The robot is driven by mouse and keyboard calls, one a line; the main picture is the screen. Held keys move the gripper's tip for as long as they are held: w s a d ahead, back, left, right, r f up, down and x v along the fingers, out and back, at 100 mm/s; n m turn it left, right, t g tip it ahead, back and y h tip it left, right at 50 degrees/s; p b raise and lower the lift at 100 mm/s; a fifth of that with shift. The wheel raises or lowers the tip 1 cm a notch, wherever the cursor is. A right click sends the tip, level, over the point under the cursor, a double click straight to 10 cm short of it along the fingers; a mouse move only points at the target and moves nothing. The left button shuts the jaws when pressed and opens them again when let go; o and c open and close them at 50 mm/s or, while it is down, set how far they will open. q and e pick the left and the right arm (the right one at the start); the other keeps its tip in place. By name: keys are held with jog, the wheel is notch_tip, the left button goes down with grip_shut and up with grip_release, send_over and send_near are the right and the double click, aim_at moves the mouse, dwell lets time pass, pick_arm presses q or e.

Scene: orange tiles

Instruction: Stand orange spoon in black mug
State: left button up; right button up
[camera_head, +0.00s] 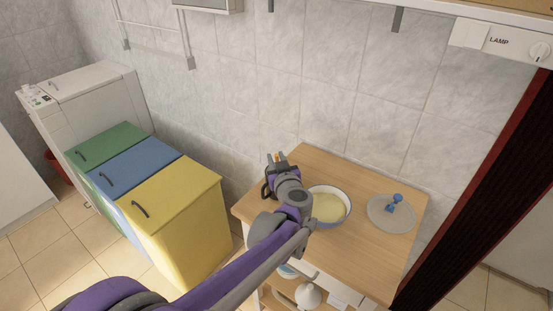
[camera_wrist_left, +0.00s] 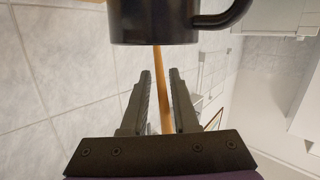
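The black mug (camera_wrist_left: 155,22) fills the top of the left wrist view, which is upside down, with its rim toward my fingers. In the head view only part of the black mug (camera_head: 266,190) shows beside my wrist, at the table's left edge. The orange spoon (camera_wrist_left: 160,85) runs from the mug's rim to between my left fingers; its far end is hidden by the mug, apparently inside it. My left gripper (camera_wrist_left: 160,76) has its fingers either side of the spoon, with narrow gaps showing, so it looks open. It also shows in the head view (camera_head: 276,157). My right gripper is not visible.
The wooden table (camera_head: 375,250) also holds a bowl with yellowish contents (camera_head: 328,207) just right of my gripper, and a grey plate with a blue item (camera_head: 390,212) further right. Yellow (camera_head: 175,205), blue and green bins stand left. A tiled wall is behind.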

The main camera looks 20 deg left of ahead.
pick_arm(q)
jog(key=shift+o, duration=0.9)
jog(key=v, duration=1.1)
jog(key=shift+f, duration=0.1)
